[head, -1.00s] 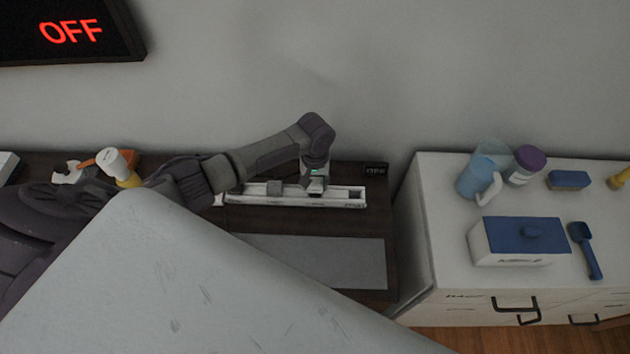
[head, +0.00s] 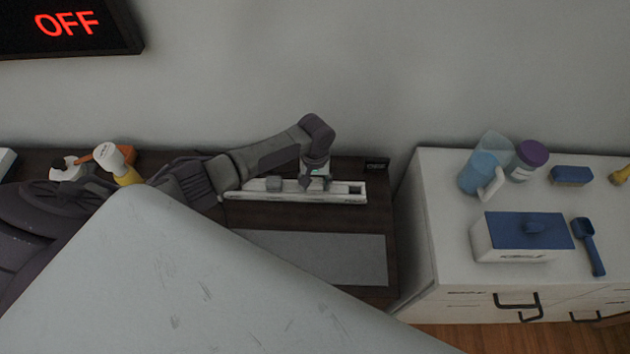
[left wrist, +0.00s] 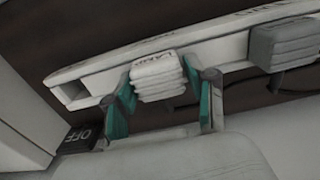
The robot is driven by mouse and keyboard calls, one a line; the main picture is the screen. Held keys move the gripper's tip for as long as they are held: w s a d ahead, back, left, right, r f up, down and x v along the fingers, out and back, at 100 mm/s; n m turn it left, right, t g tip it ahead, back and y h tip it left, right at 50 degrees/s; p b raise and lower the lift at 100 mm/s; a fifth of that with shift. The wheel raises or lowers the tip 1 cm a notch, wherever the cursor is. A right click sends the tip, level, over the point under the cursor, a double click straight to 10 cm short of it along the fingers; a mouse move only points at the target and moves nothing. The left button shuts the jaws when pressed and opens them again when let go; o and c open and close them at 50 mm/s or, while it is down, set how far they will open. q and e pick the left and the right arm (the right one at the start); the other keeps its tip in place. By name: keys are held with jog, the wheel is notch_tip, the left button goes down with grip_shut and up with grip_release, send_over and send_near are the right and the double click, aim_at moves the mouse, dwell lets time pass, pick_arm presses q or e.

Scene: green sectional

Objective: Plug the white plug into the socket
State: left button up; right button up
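The white plug (left wrist: 158,78), a ribbed block with dark lettering, shows in the left wrist view between the green-padded fingers of my left gripper (left wrist: 162,95). The fingers appear closed on its two sides. In the head view my left gripper (head: 316,184) points down at the white power strip (head: 240,196). The plug is at the strip, but I cannot tell whether it is seated. An open socket (left wrist: 73,92) shows near the strip's end in the wrist view. A grey plug (left wrist: 287,44) sits on the strip on the other side. My right gripper is not in view.
A small sign reading OFF (head: 377,164) stands beyond the strip's right end. The wall display (head: 66,24) reads OFF in red. A grey mat (head: 320,256) lies in front. A white cabinet (head: 440,230) with a jug (head: 476,175) and a box (head: 520,238) stands right.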

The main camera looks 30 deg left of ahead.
aim_at(315, 181)
pick_arm(q)
jog(key=shift+o, duration=1)
jog(key=shift+r, duration=0.1)
notch_tip(315, 181, up, 12)
jog(key=shift+f, duration=0.2)
